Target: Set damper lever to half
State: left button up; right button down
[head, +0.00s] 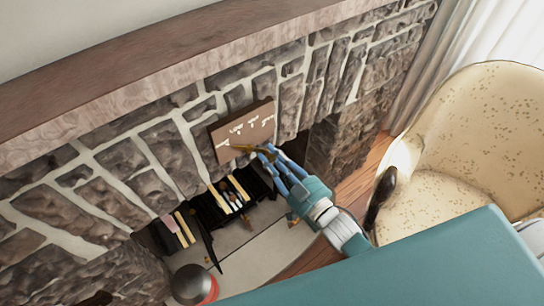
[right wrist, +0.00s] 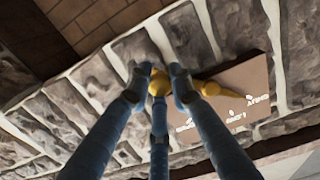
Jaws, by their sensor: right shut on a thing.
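A brown panel (head: 262,118) with three short white labels is fixed to the stone chimney front; the labels are too small to read surely. A brass damper lever (head: 243,147) lies across its lower part. In the right wrist view, the lever (right wrist: 207,88) has a round knob (right wrist: 158,82) off the panel's edge, and its tapered end points toward the label at the right. That end points toward the leftmost label in the head view. My right gripper (head: 265,154) has its blue fingers closed around the knob. My left gripper is not in view.
A wooden mantel (head: 150,75) runs above the stone wall. Below the panel is the fireplace opening with a dark grate (head: 205,214) and several pale sticks. A speckled cream armchair (head: 470,140) stands at the right. A teal surface (head: 430,265) fills the lower right.

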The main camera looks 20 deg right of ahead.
jog(key=a+m, duration=0.1)
jog(key=m, duration=0.1)
jog(key=a+f+m+p, duration=0.1)
jog(key=m, duration=0.1)
jog(key=s+a+f+m, duration=0.1)
jog(key=m, duration=0.1)
jog(key=shift+s+a, duration=0.1)
jog(key=m, duration=0.1)
jog(key=a+m+p, duration=0.1)
jog(key=shift+s+a+m, duration=0.25)
jog(key=shift+s+m, duration=0.05)
jog(key=shift+m, duration=0.1)
jog(key=shift+s+a+m, duration=0.2)
jog(key=shift+a+m, duration=0.3)
jog(key=shift+m, duration=0.25)
jog(key=shift+s+a+m, duration=0.15)
jog(key=shift+a+m, duration=0.3)
jog(key=shift+m, duration=0.3)
jog(key=c, duration=1.6)
grip_release()
